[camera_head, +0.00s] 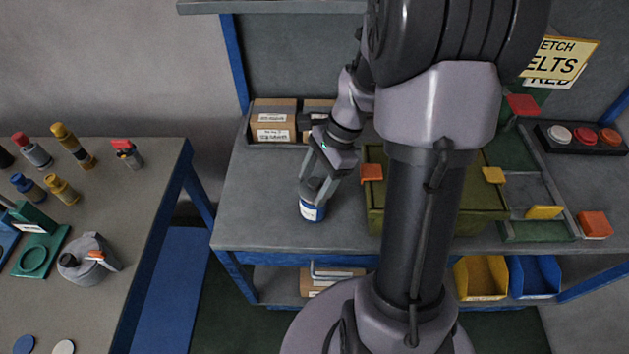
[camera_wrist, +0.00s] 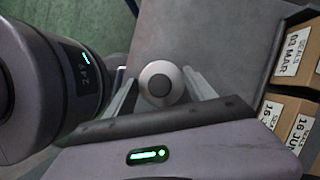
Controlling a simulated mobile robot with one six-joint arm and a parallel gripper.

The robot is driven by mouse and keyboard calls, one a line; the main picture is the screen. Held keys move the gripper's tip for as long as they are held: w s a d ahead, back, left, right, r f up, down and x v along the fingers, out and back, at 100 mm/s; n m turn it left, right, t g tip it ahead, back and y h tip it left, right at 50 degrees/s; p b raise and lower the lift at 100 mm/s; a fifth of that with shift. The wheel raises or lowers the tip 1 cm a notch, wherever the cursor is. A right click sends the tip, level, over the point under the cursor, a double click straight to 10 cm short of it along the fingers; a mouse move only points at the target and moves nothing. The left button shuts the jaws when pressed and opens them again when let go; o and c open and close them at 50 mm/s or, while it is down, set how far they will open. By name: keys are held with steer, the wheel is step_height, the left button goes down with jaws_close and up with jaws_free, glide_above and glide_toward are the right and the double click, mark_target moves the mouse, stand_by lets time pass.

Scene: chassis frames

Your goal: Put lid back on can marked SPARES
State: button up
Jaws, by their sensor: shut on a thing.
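A small blue can (camera_head: 309,213) with a white label stands upright near the front of the workbench. Its label is too small to read. My gripper (camera_head: 317,189) points down over the can, its fingers on either side of a grey round lid with a dark knob. The lid (camera_wrist: 175,96) shows from above between the fingertips in the wrist view and hides the can below it. My gripper is shut on the lid. The lid is at the can's top; I cannot tell whether it is fully seated.
Cardboard boxes (camera_head: 273,121) stand behind the can. A green crate (camera_head: 400,215) is to its right, partly behind my arm. The bench (camera_head: 255,205) is clear left of the can. A separate table (camera_head: 130,215) at left holds several bottles and a grey jug (camera_head: 92,258).

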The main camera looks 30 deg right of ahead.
steer(key=o, duration=1.7)
steer(key=shift+r+p, duration=3.15)
steer(key=shift+r, duration=0.4)
jaws_close()
steer(key=shift+f, duration=0.3)
steer(key=shift+f+b, duration=1.7)
steer(key=shift+f, duration=0.15)
steer(key=shift+r, duration=0.15)
